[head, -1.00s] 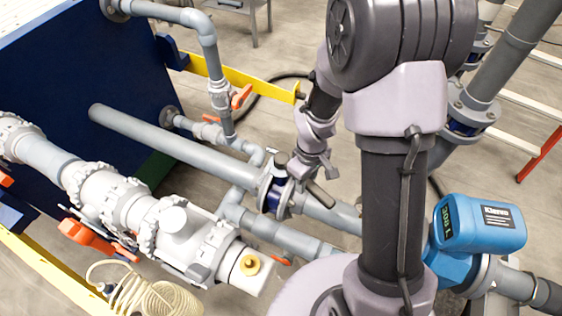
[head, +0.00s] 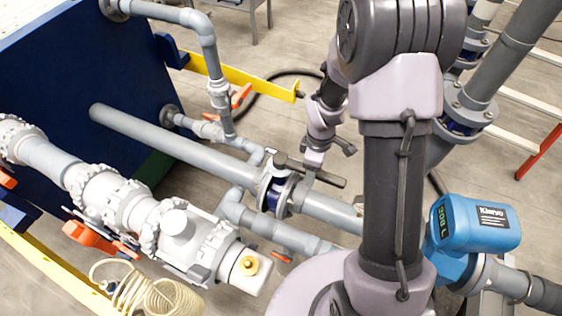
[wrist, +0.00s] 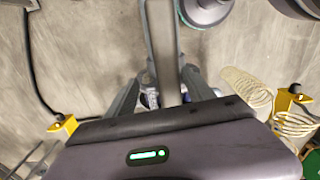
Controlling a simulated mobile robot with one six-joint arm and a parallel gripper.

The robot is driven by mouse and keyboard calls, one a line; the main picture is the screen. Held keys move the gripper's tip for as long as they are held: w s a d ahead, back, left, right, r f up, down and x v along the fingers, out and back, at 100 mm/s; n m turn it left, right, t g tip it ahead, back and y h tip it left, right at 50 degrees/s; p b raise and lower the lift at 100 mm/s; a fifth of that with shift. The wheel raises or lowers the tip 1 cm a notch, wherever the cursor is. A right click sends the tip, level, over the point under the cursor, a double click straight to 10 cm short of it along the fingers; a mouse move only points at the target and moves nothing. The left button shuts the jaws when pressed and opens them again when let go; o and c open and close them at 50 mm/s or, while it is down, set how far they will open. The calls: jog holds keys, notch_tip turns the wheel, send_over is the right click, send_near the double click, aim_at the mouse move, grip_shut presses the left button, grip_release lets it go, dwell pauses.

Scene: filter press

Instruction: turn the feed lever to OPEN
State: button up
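The feed lever (head: 318,174) is a dark bar on top of a blue-bodied valve (head: 272,192) in the grey pipe. In the head view it points right and slightly toward the camera, at a slant to the pipe. In the wrist view the lever (wrist: 163,50) is a long grey bar running down from the top edge. My gripper (head: 314,160) is at the far side of the lever in the head view, close against it. In the wrist view its fingers converge behind the lever, which hides their tips. They look shut and not clasped around it; contact is hard to judge.
A blue actuator (head: 478,222) with a display stands on the pipe at right. A white pipe assembly (head: 130,205) and a coiled cream hose (head: 155,297) are at left front. A yellow bar (head: 240,82) and an orange-handled valve (head: 240,96) lie behind.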

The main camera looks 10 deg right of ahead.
jog(key=shift+s+a, duration=0.15)
notch_tip(320, 180, up, 7)
jog(key=p, duration=0.5)
jog(key=shift+r, duration=0.15)
jog(key=shift+f, duration=0.2)
